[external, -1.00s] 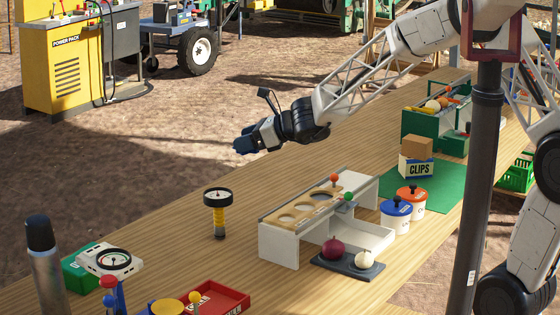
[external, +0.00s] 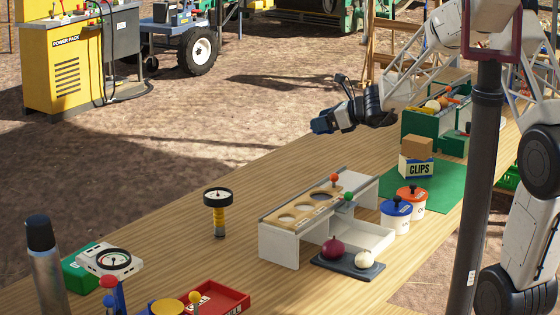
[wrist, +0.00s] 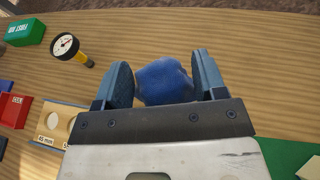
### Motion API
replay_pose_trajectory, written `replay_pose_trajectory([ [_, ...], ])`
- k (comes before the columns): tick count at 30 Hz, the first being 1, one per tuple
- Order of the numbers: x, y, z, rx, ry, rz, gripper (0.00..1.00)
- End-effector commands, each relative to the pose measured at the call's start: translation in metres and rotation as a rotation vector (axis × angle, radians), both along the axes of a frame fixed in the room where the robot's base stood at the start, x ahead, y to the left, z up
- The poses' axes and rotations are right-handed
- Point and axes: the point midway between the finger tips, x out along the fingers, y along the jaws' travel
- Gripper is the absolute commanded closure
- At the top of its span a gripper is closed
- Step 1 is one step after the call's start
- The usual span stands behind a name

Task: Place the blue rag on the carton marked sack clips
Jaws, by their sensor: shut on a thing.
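My gripper (external: 322,125) is shut on the blue rag, raised above the far edge of the bench in the external view. In the wrist view the blue rag (wrist: 164,82) is a crumpled bundle between the two fingers of my gripper (wrist: 165,80). The carton marked CLIPS (external: 416,167) is white with a dark label and stands on a green mat (external: 448,185), to the right of and below my gripper in the external view. A brown block (external: 417,146) shows at the carton's top.
A white stand with a wooden sizing board (external: 300,208) is at mid-bench. Blue-lidded (external: 396,215) and orange-lidded (external: 411,199) tubs stand beside the mat. Green bins (external: 424,123) lie behind the carton. A dark post (external: 478,190) rises in the foreground. A gauge (external: 217,198) stands left.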

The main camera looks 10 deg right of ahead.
Motion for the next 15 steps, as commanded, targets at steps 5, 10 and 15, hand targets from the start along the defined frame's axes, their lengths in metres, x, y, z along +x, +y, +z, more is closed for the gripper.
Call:
replay_pose_trajectory([
  [5,0.013,-0.046,0.0,-0.001,0.003,-0.034,0.59],
  [10,0.021,-0.088,-0.002,-0.001,0.006,-0.062,0.59],
  [15,0.027,-0.13,-0.001,-0.002,0.008,-0.09,0.59],
])
